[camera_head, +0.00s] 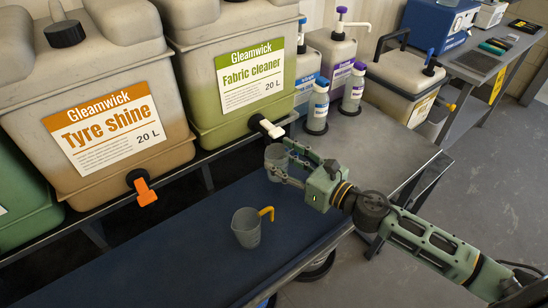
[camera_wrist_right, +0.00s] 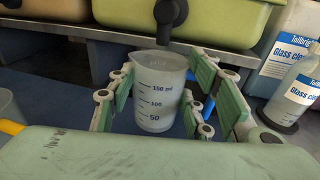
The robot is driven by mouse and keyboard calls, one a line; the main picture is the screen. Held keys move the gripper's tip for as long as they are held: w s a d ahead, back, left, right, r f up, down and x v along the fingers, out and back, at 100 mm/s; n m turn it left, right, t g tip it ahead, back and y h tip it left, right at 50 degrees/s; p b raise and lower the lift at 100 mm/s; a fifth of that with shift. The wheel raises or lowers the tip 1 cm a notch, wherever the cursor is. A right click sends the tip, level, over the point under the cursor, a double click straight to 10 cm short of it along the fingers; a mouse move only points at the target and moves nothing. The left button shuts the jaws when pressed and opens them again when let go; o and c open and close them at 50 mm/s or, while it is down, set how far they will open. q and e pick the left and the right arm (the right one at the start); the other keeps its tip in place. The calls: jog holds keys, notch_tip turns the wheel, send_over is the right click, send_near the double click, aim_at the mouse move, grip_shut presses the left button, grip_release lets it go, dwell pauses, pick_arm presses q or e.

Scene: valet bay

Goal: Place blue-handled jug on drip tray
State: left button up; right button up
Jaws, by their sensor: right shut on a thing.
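A clear graduated jug (camera_head: 274,158) is between the fingers of my right gripper (camera_head: 284,166), below the white tap of the fabric cleaner container. The right wrist view shows this jug (camera_wrist_right: 160,92) upright, with volume marks facing me and green finger pads at both sides. A second jug (camera_head: 246,228) with a yellow-orange handle stands on the long dark blue surface (camera_head: 150,262). I cannot make out a separate drip tray or tell whether the held jug touches the surface. My left gripper is not in view.
The fabric cleaner container (camera_head: 215,112) and tyre shine container (camera_head: 90,165), with an orange tap (camera_head: 143,190), stand on a raised shelf behind. Several pump bottles, including a glass cleaner bottle (camera_head: 318,108), stand to the right. The blue surface is free left of the yellow-handled jug.

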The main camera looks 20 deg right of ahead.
aim_at(270, 152)
jog(key=x, duration=0.2)
jog(key=shift+w+a+r+p, duration=0.2)
jog(key=shift+w+a+p, duration=0.05)
jog(key=shift+w+p, duration=0.1)
jog(key=shift+w+a+f, duration=0.1)
jog(key=shift+w+f, duration=0.05)
jog(key=shift+w, duration=0.05)
notch_tip(270, 152, down, 3)
jog(key=shift+f+b, duration=0.1)
jog(key=shift+b, duration=0.35)
jog(key=shift+f, duration=0.15)
jog(key=o, duration=0.7)
jog(key=shift+f, duration=0.1)
jog(key=o, duration=0.4)
jog(key=shift+o, duration=0.2)
jog(key=shift+s, duration=0.15)
